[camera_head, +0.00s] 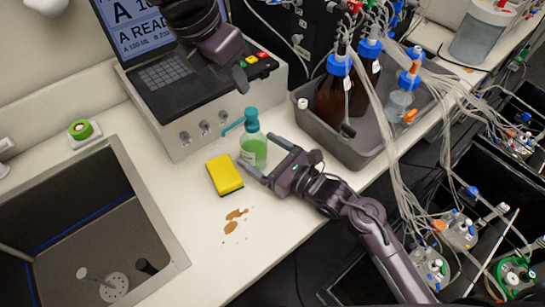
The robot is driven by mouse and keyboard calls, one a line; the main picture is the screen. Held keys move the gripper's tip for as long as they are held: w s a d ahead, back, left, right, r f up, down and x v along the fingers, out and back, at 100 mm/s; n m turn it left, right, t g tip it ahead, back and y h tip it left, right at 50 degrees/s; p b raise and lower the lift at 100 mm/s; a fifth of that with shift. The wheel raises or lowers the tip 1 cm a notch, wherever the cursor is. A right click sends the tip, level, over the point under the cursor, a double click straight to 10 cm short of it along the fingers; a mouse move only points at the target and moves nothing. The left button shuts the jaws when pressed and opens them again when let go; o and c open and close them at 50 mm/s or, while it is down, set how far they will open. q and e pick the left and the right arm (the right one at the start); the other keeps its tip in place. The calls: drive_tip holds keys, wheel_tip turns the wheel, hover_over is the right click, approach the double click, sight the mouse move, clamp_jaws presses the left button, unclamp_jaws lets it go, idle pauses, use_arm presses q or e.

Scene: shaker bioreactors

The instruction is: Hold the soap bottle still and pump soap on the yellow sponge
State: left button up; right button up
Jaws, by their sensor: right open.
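The soap bottle (254,152) stands upright on the white counter, with green soap inside and a teal pump top whose spout points left. The yellow sponge (225,173) lies flat on the counter just left of the bottle, apart from the spout. My right gripper (260,156) is open and comes in from the right, with one finger on the far right side and the other at the front of the bottle's body. I cannot tell whether the fingers touch it.
Brown spill marks (235,219) lie in front of the sponge. An instrument (195,130) with a screen stands behind. A grey tray (365,158) with tubed bottles is at the right.

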sight(248, 144)
drive_tip(key=shift+x, duration=2.35)
